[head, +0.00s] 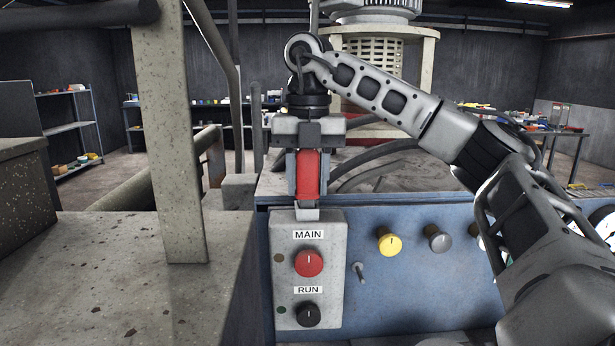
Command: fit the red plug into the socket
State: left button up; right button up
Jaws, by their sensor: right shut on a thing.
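The red plug (308,173) is upright between the fingers of my right gripper (307,188), which is shut on it and points down. A light grey piece (307,212) shows just below the plug, at the top edge of the grey control box (327,255). I cannot tell whether this piece belongs to the plug or the box, or whether the two touch. No socket opening can be made out. My left gripper is not in view.
The control box has a red MAIN knob (309,263) and a black RUN knob (308,314). A toggle switch (359,271), a yellow knob (389,241) and a grey knob (437,238) are on the blue panel (400,290). A speckled post (170,140) stands left. Dark hoses (375,160) lie behind.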

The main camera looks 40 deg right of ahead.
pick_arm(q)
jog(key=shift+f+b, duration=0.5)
pick_arm(e)
jog(key=shift+f, duration=0.8)
jog(key=o, duration=1.1)
jog(key=shift+c, duration=0.2)
jog(key=shift+r, duration=0.35)
notch_tip(320, 180, up, 6)
jog(key=p, duration=0.3)
jog(key=shift+p, duration=0.3)
notch_tip(320, 180, up, 8)
jog(key=shift+d+r+p, duration=0.1)
jog(key=shift+r+p, duration=0.1)
jog(key=shift+p, duration=0.65)
jog(key=shift+r, duration=0.5)
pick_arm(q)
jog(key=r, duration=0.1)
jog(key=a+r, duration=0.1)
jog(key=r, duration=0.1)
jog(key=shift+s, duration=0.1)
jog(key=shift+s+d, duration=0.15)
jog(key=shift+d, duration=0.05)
